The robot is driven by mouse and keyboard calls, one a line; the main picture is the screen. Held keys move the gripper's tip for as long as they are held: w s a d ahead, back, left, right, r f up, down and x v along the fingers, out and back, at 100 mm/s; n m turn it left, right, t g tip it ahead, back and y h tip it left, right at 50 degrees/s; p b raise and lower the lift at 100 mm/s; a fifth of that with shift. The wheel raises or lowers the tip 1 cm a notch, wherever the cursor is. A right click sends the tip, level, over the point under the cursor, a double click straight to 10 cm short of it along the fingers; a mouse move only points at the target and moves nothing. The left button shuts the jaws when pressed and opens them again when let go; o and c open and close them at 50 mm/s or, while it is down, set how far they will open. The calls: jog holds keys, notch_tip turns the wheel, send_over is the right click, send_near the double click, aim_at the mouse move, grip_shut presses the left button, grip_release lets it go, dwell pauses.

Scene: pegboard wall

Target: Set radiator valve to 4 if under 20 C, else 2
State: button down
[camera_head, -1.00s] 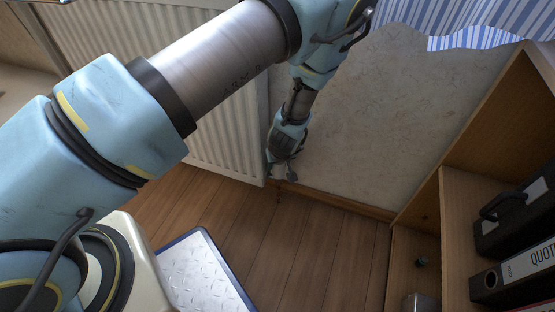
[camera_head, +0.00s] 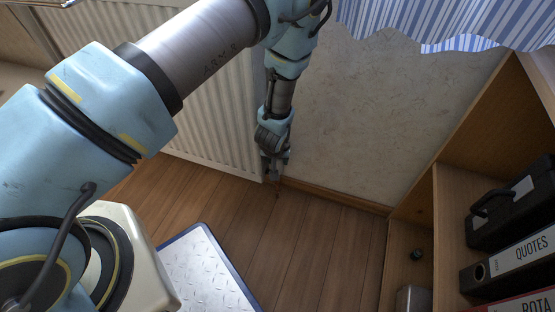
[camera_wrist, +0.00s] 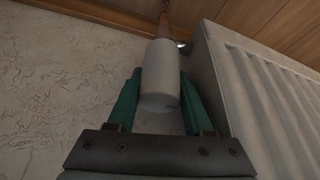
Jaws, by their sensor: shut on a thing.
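The radiator valve head, a white cylinder (camera_wrist: 159,77), sits between the two green fingers of my gripper (camera_wrist: 158,98) in the wrist view. The gripper is shut on it. A copper-coloured pipe (camera_wrist: 163,20) runs from the valve to the floor. No numbers can be read on the valve head. In the head view my gripper (camera_head: 273,168) is at the lower right corner of the white radiator (camera_head: 215,125), and the valve is hidden or too small to tell there. The radiator also shows at the right of the wrist view (camera_wrist: 262,95). No thermometer or temperature reading is visible.
A wooden shelf unit (camera_head: 432,190) with black and white binders (camera_head: 515,260) stands at the right. A striped blue curtain (camera_head: 440,22) hangs above. A metal tread plate (camera_head: 203,270) with a blue edge lies on the floor. The wooden floor (camera_head: 310,235) in front of the wall is clear.

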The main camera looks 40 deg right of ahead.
jog(key=shift+c, duration=1.5)
grip_release()
jog(key=shift+w+a+r, duration=0.1)
